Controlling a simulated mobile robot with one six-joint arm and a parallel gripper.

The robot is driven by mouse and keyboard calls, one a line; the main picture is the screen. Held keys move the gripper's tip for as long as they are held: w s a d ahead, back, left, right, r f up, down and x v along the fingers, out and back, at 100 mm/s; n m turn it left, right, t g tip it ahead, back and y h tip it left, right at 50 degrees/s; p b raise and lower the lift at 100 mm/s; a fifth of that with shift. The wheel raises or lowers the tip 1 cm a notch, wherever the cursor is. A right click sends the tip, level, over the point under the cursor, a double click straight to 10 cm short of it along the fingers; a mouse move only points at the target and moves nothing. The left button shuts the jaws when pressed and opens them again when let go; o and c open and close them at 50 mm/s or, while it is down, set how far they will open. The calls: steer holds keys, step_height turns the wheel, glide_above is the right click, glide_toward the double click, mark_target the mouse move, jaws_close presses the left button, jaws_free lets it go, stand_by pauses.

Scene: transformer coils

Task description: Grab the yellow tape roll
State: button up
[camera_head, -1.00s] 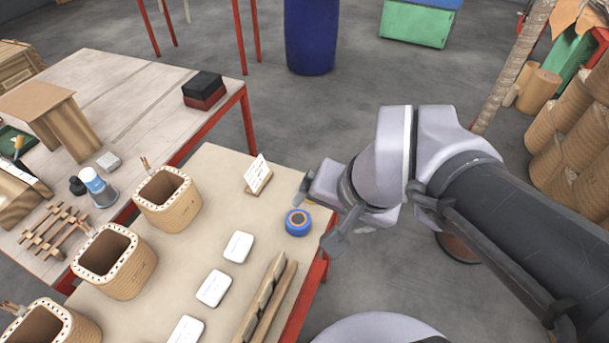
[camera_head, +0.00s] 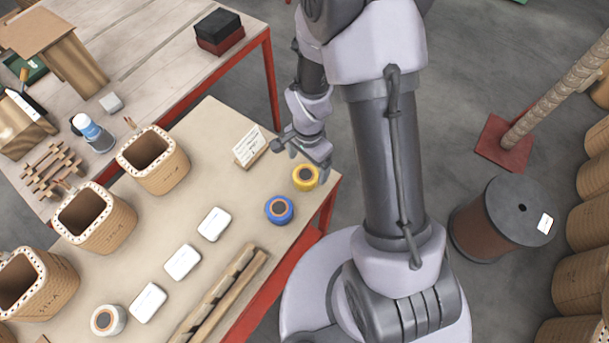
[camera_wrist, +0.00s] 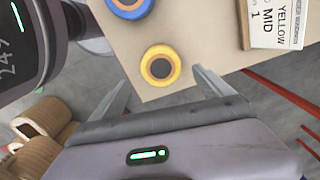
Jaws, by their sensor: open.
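The yellow tape roll (camera_head: 305,177) lies flat near the right corner of the beige table, with a brown core. In the wrist view the yellow tape roll (camera_wrist: 160,66) sits ahead of my gripper (camera_wrist: 157,88), roughly between the lines of its two spread fingers. My gripper (camera_head: 301,152) is open and empty, just behind and above the roll in the head view. I cannot tell its exact height over the roll. A blue tape roll (camera_head: 279,209) lies close to the yellow one; its edge also shows in the wrist view (camera_wrist: 130,8).
A sign card (camera_head: 249,148) on a wooden stand is left of my gripper. White pads (camera_head: 183,262), a white tape roll (camera_head: 108,320) and wooden strips (camera_head: 222,296) lie on the table. Wound coils (camera_head: 153,160) stand at left. The table's edge is close to the yellow roll.

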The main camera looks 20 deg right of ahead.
mark_target(306, 174)
steer(key=f, duration=0.2)
steer(key=f+b, duration=0.1)
steer(key=f, duration=0.1)
steer(key=f+b, duration=0.1)
steer(key=f, duration=0.1)
steer(key=shift+a, duration=0.35)
steer(key=shift+r, duration=0.2)
steer(key=shift+c, duration=0.2)
steer(key=c, duration=1.5)
